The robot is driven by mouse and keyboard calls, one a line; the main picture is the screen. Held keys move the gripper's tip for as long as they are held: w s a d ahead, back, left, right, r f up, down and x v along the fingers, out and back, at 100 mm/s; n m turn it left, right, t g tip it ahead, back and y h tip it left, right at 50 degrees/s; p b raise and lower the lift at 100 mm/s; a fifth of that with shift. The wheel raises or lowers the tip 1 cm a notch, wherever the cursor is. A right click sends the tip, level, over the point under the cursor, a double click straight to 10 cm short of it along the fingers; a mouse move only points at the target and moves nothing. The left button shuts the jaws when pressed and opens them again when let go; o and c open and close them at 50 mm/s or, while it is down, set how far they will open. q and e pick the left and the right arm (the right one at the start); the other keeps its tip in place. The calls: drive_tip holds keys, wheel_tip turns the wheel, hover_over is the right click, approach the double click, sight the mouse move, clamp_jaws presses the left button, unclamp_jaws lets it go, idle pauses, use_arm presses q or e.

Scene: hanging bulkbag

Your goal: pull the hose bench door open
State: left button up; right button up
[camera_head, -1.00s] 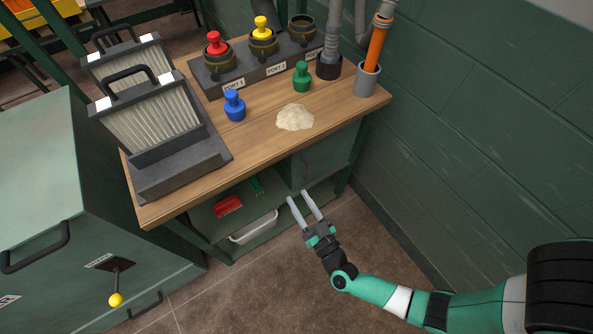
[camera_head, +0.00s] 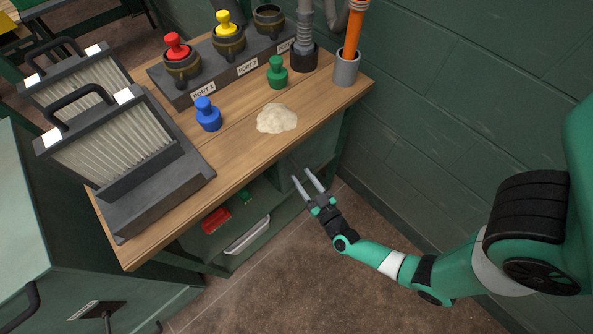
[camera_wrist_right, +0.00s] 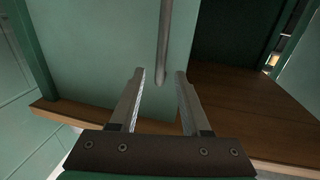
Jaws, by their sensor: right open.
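The hose bench (camera_head: 240,165) has a wooden top and a green frame. Its green door (camera_head: 322,148) is under the top at the right end and looks closed. In the right wrist view the door panel (camera_wrist_right: 105,45) fills the left and middle, with a slim grey bar handle (camera_wrist_right: 165,35) on it. My right gripper (camera_head: 300,174) is open and empty in front of the door. In the right wrist view the handle's end lies between the two fingertips (camera_wrist_right: 160,73); whether they touch it I cannot tell. My left gripper is not in view.
On the bench stand blue (camera_head: 208,114) and green plugs (camera_head: 277,73), a pale powder heap (camera_head: 277,118), filters (camera_head: 110,145) and a port block (camera_head: 190,92). A red item (camera_head: 216,220) and white tray (camera_head: 247,235) are in the open shelf. A green wall (camera_head: 450,100) stands right.

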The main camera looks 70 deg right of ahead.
sight(297, 169)
drive_tip(key=b+x, duration=0.1)
drive_tip(key=x, duration=0.3)
drive_tip(key=shift+w+d, duration=0.1)
drive_tip(key=shift+d, duration=0.05)
clamp_jaws()
idle(1.2)
